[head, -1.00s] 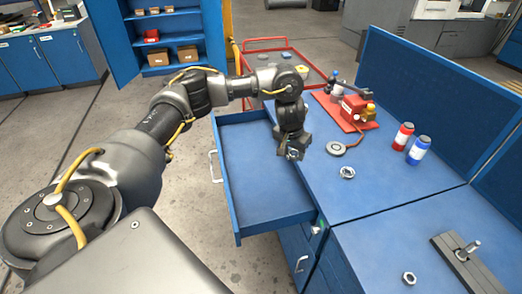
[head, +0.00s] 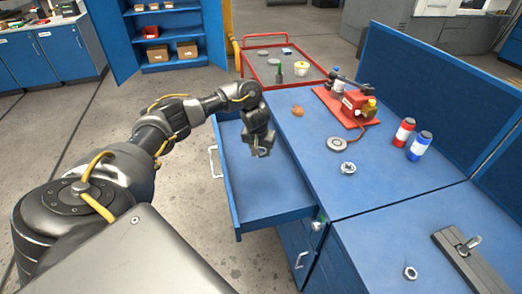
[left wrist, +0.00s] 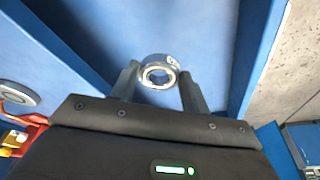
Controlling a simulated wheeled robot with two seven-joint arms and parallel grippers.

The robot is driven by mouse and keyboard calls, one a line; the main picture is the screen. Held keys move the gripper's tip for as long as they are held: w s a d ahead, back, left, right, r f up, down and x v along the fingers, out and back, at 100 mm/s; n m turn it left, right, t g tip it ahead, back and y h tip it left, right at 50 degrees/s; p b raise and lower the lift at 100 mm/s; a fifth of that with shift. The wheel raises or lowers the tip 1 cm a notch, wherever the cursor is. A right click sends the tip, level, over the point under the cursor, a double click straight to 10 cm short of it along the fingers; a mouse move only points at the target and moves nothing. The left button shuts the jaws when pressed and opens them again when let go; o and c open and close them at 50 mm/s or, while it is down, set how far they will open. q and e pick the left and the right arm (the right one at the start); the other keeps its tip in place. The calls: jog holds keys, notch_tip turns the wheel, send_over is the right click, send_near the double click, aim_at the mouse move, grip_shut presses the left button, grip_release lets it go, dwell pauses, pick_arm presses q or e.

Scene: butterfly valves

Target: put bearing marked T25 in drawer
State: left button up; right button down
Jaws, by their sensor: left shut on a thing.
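My left gripper (head: 262,152) is over the open blue drawer (head: 265,205), above its far part. In the left wrist view, the gripper (left wrist: 160,82) is shut on a small silver ring-shaped bearing (left wrist: 158,70) held between its fingertips. Dark marking shows on the bearing's outer side, but it is too small to read surely. The drawer's blue interior (left wrist: 205,35) lies below it in that view. The drawer is pulled out and looks empty. My right gripper is not in view.
On the blue bench are another silver ring-shaped part (head: 348,168), a grey disc (head: 337,144), a red fixture (head: 345,106), a red bottle (head: 403,134), a blue bottle (head: 419,147) and a nut (head: 410,273). A red-railed cart (head: 262,72) stands behind.

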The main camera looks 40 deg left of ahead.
pick_arm(q)
notch_tip(320, 180, down, 7)
jog(key=b, duration=0.8)
jog(key=shift+f+b, duration=0.35)
jog(key=shift+b, duration=0.1)
jog(key=shift+f+b, duration=0.4)
jog(key=shift+f, duration=1.8)
jog(key=o, duration=1.2)
jog(key=shift+r, duration=0.1)
jog(key=p+v, duration=0.4)
jog(key=v, duration=0.6)
jog(key=shift+r+p, duration=0.3)
jog(key=shift+p, duration=0.1)
